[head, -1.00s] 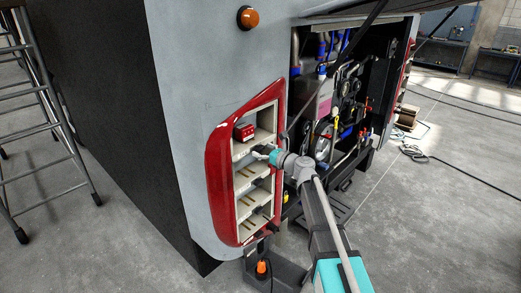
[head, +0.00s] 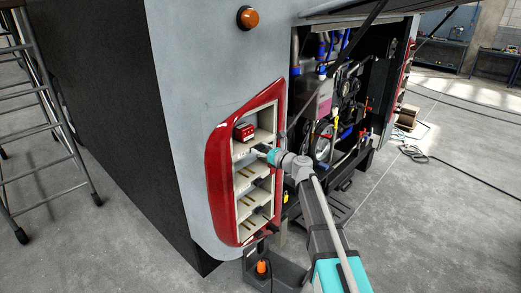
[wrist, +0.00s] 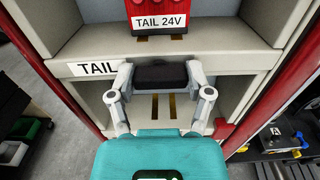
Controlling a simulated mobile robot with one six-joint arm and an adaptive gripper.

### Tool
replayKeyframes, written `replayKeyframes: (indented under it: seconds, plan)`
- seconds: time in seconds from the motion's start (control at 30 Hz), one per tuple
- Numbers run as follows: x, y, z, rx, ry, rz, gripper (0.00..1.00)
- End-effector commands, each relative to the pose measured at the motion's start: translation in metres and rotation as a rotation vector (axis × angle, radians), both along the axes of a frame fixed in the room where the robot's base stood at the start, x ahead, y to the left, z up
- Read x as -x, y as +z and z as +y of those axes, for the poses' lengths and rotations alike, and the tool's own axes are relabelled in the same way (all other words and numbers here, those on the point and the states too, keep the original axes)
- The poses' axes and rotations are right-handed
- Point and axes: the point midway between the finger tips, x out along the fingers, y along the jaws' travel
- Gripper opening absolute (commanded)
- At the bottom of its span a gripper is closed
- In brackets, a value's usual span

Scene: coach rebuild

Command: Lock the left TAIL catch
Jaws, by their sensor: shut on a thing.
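The red module marked TAIL 24V (wrist: 162,18) sits in the upper bay of the red-framed lamp housing, and it also shows in the head view (head: 244,132). A white TAIL label (wrist: 96,68) is on the pale shelf edge below it, left of a black catch (wrist: 160,76). My gripper (wrist: 160,82) is shut on this black catch, one finger at each side, at the shelf edge. In the head view my gripper (head: 263,149) reaches the housing from the right. The catch's underside and its locked or unlocked state cannot be made out.
Empty bays with brass contact strips (wrist: 154,107) lie below. The red frame (head: 222,160) borders the housing. An open engine bay (head: 340,100) is to the right. A ladder (head: 45,120) stands at the left. The floor at the right is mostly clear, with some cables.

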Motion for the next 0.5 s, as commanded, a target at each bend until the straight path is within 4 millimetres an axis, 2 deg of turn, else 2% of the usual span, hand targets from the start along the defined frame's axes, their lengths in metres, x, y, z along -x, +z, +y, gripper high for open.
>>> replayKeyframes:
  seconds: [0.5]
  plan:
    - [-0.0005, 0.0002, 0.0005, 0.09, -0.001, -0.118, 0.18]
